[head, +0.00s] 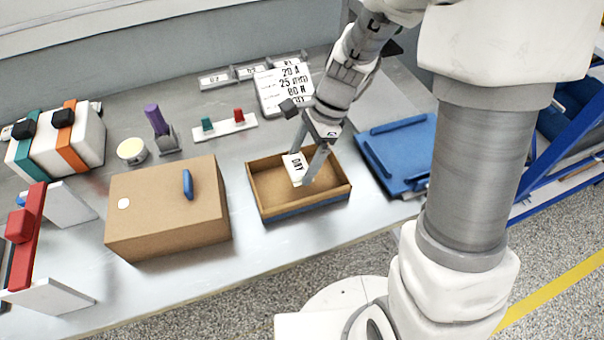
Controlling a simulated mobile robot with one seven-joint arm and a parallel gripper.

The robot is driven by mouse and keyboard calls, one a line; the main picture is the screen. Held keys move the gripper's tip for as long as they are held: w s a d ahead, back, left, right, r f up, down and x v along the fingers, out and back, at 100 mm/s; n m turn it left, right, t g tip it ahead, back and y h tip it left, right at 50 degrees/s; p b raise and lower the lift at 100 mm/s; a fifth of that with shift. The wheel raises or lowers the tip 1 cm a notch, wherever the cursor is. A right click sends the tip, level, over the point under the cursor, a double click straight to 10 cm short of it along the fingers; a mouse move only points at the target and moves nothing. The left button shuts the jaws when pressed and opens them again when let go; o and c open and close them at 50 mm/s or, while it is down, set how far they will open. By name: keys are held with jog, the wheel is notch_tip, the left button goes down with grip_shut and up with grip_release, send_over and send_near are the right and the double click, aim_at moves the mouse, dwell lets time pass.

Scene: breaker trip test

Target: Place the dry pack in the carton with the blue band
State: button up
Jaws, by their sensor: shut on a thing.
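The dry pack (295,166) is a small white packet with the dark letters "DRY" on its face. My gripper (306,171) is shut on it, with a finger on either side. The pack shows in front of the open carton (341,191), a brown box with a blue band along its lower outer side. From this single view the pack appears inside or just above the carton. I cannot tell whether it touches the floor. The visible carton floor around it is bare.
A closed brown box (150,215) with a blue handle stands left of the carton. A blue tray (395,150) lies to the right. A sign with ratings (283,88) and a red-and-green switch strip (222,126) are behind. A red frame (25,235) stands far left.

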aim_at(302, 173)
jog(key=shift+s+a+f, duration=0.1)
jog(key=shift+s+f, duration=0.1)
jog(key=shift+f, duration=0.35)
jog(key=shift+f+b, duration=0.65)
jog(key=shift+f, duration=0.9)
jog(key=shift+f, duration=0.2)
jog(key=o, duration=1.1)
